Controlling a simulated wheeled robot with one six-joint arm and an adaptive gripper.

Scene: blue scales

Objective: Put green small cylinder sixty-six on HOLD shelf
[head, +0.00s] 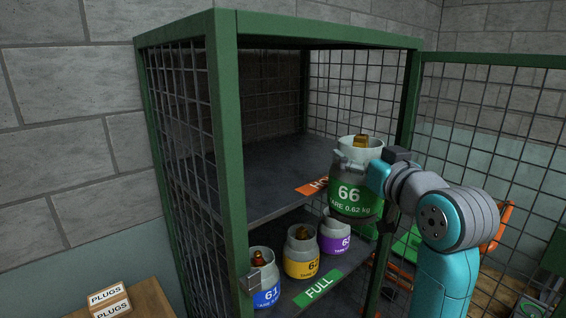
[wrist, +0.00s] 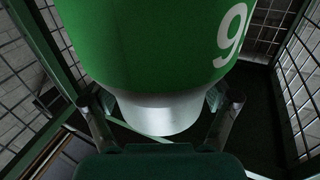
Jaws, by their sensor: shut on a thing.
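The green small cylinder 66 (head: 350,194) is upright, with a grey top and a brass valve inside a pale collar. My gripper (head: 357,165) is shut on it near its top. The cylinder is at the front right of the HOLD shelf (head: 262,172) and covers part of the orange label (head: 312,187). I cannot tell whether its base is over the shelf or just in front of it. In the wrist view the green body (wrist: 150,45) and its pale end (wrist: 155,113) fill the space between the fingers of my gripper (wrist: 162,108).
The lower shelf has a green FULL label (head: 319,287). Blue cylinder 61 (head: 266,297), yellow 62 (head: 301,267) and a purple cylinder (head: 334,243) stand on it. Green cage posts (head: 228,150) and an open mesh door (head: 490,110) flank the opening. The visible upper shelf is bare.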

